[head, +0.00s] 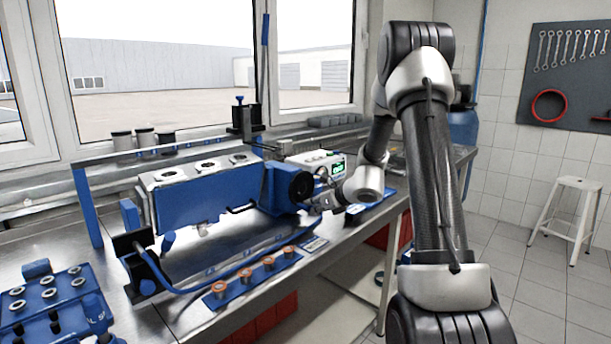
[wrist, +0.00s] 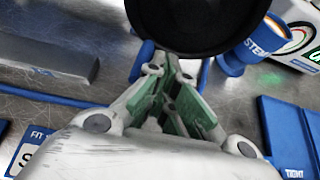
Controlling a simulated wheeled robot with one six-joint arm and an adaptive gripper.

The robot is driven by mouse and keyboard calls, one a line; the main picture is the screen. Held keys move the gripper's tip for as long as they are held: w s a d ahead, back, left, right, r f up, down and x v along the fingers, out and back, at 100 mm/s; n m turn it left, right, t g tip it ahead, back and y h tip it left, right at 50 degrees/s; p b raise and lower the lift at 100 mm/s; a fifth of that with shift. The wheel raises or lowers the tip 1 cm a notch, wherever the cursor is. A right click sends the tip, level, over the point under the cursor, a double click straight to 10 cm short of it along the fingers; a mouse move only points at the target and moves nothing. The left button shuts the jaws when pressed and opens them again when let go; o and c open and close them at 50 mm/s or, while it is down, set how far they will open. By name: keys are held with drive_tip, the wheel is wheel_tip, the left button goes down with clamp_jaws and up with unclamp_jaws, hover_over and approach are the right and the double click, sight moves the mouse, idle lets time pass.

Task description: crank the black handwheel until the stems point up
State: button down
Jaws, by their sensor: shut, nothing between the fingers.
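The black handwheel (head: 302,186) sits on the right end of a blue rotating fixture (head: 272,190). It fills the top middle of the wrist view as a dark disc (wrist: 195,18). The fixture carries a blue engine head (head: 195,205) with a pale top face holding several round openings. I cannot make out the valve stems or which way they point. My gripper (head: 320,204) is beside the wheel's lower right side in the head view. In the wrist view its fingers (wrist: 165,68) are shut and empty, at the disc's lower edge; whether they touch it I cannot tell.
A small box with a green display (head: 337,168) stands just behind my gripper. A blue strip with several copper-coloured cups (head: 252,274) lies along the bench's front. A blue rack (head: 60,305) stands at the lower left. A grey block (wrist: 45,62) lies left of my fingers.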

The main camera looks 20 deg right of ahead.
drive_tip(key=shift+s+a, duration=0.15)
drive_tip(key=shift+a, duration=0.35)
drive_tip(key=shift+s+a+r, duration=0.15)
drive_tip(key=shift+s+a, duration=0.05)
drive_tip(key=shift+a, duration=0.2)
